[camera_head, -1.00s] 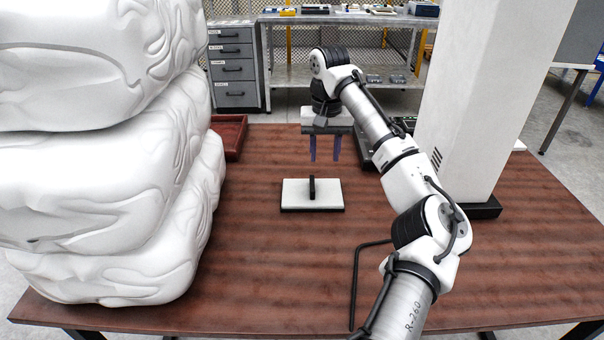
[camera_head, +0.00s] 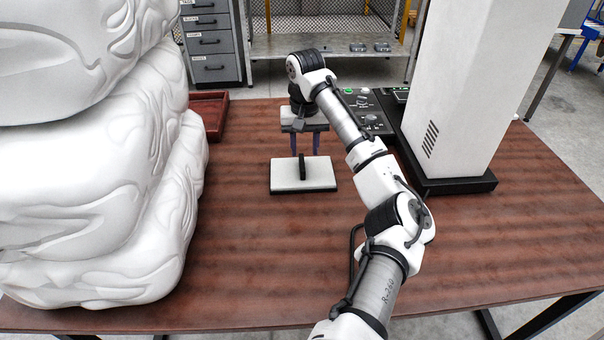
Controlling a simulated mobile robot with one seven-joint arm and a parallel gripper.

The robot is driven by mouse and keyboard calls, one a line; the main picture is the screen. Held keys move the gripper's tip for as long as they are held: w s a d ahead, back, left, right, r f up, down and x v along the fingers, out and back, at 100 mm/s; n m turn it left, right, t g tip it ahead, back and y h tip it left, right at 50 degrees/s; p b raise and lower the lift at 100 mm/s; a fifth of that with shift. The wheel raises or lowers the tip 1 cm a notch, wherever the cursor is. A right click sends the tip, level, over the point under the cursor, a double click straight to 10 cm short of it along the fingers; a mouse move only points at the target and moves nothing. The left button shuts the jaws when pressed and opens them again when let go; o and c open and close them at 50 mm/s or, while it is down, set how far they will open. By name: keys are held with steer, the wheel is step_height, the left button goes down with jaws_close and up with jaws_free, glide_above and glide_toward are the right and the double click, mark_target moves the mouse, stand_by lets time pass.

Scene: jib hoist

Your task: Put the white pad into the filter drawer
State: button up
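The white pad (camera_head: 320,173) lies flat on the brown table, with a dark base edge and a black upright handle (camera_head: 302,167) in its middle. My gripper (camera_head: 304,147) hangs behind and just above the pad, pointing down. Its two purple fingers are apart with a gap between them, and nothing shows in the gap. The fingertips are partly hidden behind the pad's far edge or close to it; I cannot tell whether they touch. I cannot make out an open filter drawer; a dark red tray-like box (camera_head: 211,112) stands at the table's back left.
Large white stacked sacks (camera_head: 95,215) fill the left side. A white column (camera_head: 474,90) on a black base stands at the right, with a dark control panel (camera_head: 368,112) beside it. A grey drawer cabinet (camera_head: 212,45) stands beyond the table (camera_head: 250,265).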

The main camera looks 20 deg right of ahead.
mark_target(302, 162)
steer(key=f, duration=0.4)
steer(key=shift+w+a+f+p, duration=0.25)
steer(key=shift+a+f+p, duration=0.05)
steer(key=shift+f+p, duration=0.1)
jaws_close()
